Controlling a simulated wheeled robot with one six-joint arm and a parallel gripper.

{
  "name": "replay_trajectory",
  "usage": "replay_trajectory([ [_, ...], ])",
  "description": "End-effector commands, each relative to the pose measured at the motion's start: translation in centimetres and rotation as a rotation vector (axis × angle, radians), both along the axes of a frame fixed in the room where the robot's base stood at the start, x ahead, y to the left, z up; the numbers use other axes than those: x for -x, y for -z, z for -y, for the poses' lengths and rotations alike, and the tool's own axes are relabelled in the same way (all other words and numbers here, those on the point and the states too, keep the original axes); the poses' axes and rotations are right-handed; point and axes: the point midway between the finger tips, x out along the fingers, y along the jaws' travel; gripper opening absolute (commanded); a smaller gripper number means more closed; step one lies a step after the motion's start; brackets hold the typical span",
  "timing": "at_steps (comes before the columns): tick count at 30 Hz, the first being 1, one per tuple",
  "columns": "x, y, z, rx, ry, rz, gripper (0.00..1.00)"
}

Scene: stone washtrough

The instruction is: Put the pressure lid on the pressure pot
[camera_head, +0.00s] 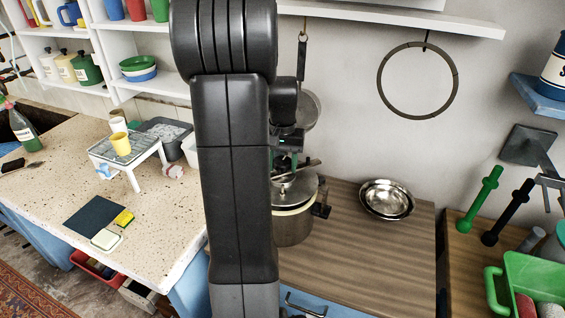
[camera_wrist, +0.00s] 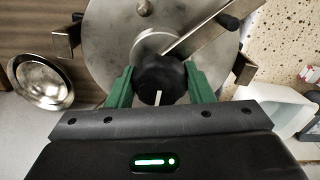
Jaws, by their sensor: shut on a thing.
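The pressure lid (camera_wrist: 110,45) is a grey metal disc with a black knob (camera_wrist: 158,80) and a long bar across it. In the wrist view, the green fingers of my gripper (camera_wrist: 160,86) are shut on the knob from both sides. In the head view the lid (camera_head: 298,190) is level or nearly so, right over the mouth of the pressure pot (camera_head: 292,228). The pot stands on the brown wooden worktop, its left part hidden by my arm. I cannot tell whether the lid touches the rim or hovers just above it.
Two nested steel bowls (camera_head: 386,199) stand right of the pot. A speckled counter (camera_head: 150,222) on the left holds a small white rack (camera_head: 128,150) with a yellow cup. A pan hangs on the wall behind my gripper. The worktop's front right is clear.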

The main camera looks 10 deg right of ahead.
Motion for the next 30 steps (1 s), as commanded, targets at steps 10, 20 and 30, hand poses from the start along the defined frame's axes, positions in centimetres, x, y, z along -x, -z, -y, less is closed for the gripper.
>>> replay_trajectory([
  [10,0.0,0.5,0.0,0.0,0.0,0.001,0.0],
  [20,0.0,1.4,0.0,0.001,0.0,0.002,0.0],
  [30,0.0,1.6,0.0,0.001,0.0,0.002,0.0],
])
